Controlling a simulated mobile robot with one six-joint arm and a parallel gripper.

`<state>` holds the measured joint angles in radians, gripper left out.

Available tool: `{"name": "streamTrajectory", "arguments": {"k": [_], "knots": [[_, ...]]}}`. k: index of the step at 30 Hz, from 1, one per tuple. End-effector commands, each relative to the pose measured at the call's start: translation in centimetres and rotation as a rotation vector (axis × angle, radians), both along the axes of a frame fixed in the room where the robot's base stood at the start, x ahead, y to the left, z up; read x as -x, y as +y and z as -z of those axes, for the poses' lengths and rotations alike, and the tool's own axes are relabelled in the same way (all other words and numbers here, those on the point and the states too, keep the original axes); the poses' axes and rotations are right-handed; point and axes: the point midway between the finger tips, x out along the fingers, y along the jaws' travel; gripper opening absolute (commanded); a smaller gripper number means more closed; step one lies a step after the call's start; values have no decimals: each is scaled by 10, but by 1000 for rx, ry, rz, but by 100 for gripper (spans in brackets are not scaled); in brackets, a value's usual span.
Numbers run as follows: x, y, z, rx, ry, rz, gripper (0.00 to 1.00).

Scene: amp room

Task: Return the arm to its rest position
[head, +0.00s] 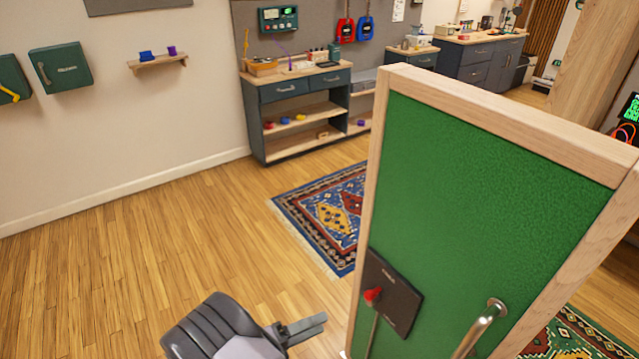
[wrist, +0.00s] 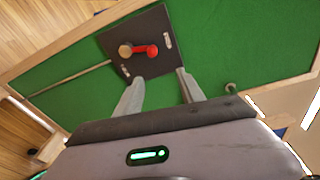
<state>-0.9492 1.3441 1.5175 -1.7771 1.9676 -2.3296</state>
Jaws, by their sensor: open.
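My gripper (head: 304,328) is at the lower middle of the head view, left of a green panel (head: 480,190) with a pale wood frame. In the wrist view its two fingers (wrist: 163,92) are apart with nothing between them. Beyond the fingertips is a black plate (wrist: 150,38) with a red-ended lever (wrist: 143,50) on the green panel. The red knob (head: 372,295) and the dark plate (head: 395,292) also show in the head view. The gripper appears clear of the lever.
A metal handle (head: 482,328) sticks out from the panel at lower right. A patterned rug (head: 335,212) lies on the floor behind it. A dark workbench (head: 283,91) stands against the back wall. The wood floor (head: 150,250) on the left is clear.

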Motion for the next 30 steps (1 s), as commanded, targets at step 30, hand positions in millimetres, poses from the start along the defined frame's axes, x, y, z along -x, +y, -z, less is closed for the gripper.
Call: {"name": "streamTrajectory", "arguments": {"k": [30], "knots": [[164, -128, -271, 594, 1291, -1709, 46]]}}
